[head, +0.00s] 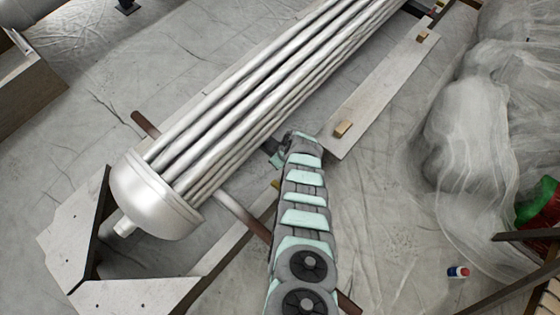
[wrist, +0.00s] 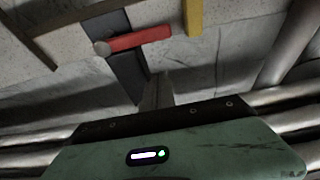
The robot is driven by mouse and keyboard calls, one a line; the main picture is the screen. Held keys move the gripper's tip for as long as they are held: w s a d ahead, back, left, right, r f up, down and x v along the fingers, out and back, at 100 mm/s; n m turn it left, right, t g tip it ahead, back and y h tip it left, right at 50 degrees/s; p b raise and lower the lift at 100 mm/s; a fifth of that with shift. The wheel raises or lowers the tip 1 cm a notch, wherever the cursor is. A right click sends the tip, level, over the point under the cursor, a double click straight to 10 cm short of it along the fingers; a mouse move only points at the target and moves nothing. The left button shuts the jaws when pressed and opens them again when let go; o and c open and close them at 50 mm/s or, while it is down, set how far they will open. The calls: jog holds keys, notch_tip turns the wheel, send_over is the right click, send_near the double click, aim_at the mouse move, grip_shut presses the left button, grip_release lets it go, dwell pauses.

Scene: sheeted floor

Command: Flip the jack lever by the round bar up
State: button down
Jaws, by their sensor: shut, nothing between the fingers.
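The red lever (wrist: 140,39) shows at the top of the wrist view, lying across a dark flat bar or bracket (wrist: 124,62). It has a pale round end at its left. My gripper (wrist: 157,92) is shut and empty, its fingertips below the lever in that picture; I cannot tell whether they touch the dark bracket. In the head view my arm reaches to the tube bundle's right side, and my gripper (head: 276,153) is mostly hidden there. A rusty round bar (head: 240,214) runs out beneath the bundle. The lever is hidden in the head view.
The silver tube bundle (head: 235,100) with a domed end (head: 150,200) lies beside my arm. A yellow block (wrist: 193,17) is right of the lever. A pale plank (head: 382,95) with small wooden blocks lies to the right. Plastic-wrapped bulk (head: 480,130) stands farther right.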

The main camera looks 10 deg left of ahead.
jog(key=shift+s+d+f+p, duration=0.25)
jog(key=shift+s+d+p, duration=0.3)
jog(key=shift+d+p, duration=0.15)
jog(key=shift+s+d+f+p, duration=0.2)
jog(key=shift+s+d+p, duration=0.35)
jog(key=shift+d, duration=0.2)
jog(key=shift+d, duration=0.1)
jog(key=shift+s+f, duration=0.1)
jog(key=shift+s, duration=0.05)
jog(key=shift+d+n, duration=0.1)
jog(key=shift+n, duration=0.2)
